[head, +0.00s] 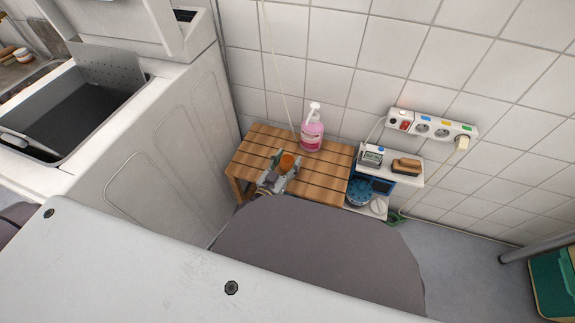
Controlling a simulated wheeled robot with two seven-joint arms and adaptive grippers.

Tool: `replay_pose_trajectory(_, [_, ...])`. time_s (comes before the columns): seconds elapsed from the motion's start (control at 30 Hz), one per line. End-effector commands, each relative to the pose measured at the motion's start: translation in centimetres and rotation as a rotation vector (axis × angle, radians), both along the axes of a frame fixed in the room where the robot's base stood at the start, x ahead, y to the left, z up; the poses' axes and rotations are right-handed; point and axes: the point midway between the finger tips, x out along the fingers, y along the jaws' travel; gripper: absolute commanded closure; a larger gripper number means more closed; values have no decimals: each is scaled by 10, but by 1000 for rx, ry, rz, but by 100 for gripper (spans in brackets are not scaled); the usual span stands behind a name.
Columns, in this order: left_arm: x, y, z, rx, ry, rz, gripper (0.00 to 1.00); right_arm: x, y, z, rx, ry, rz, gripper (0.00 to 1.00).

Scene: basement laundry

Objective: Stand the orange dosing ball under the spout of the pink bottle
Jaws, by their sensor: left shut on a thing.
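The pink bottle (312,134) stands upright at the back of a slatted wooden table (323,179). Its white pump top (313,111) has a spout, whose exact direction is too small to tell. The orange dosing ball (287,162) is over the table, in front and to the left of the bottle and apart from it. My left gripper (284,171) is shut on the ball, and its fingers hide the ball's lower part. I cannot tell whether the ball touches the table. My right gripper is not in view.
A white washing machine (165,140) stands close to the table's left. A small shelf (408,178) at the right holds a brush (406,166) and a small device (371,156). A power strip (432,126) is on the tiled wall. The table's right part is clear.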

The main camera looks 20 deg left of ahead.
Motion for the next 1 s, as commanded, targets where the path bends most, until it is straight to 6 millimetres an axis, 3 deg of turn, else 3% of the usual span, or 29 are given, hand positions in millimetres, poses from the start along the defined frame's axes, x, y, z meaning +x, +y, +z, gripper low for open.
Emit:
replay_pose_trajectory(0.17, [0,0,-13,0,1,0,66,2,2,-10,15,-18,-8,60])
replay_pose_trajectory(0.7, [0,0,-17,0,0,0,66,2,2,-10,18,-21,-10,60])
replay_pose_trajectory(0.73, [0,0,-17,0,0,0,45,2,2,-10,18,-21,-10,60])
replay_pose_trajectory(0.8, [0,0,-17,0,0,0,36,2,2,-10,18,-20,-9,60])
replay_pose_trajectory(0.9, [0,0,-17,0,0,0,26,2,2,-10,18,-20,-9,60])
replay_pose_trajectory(1.0, [0,0,-17,0,0,0,26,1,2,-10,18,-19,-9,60])
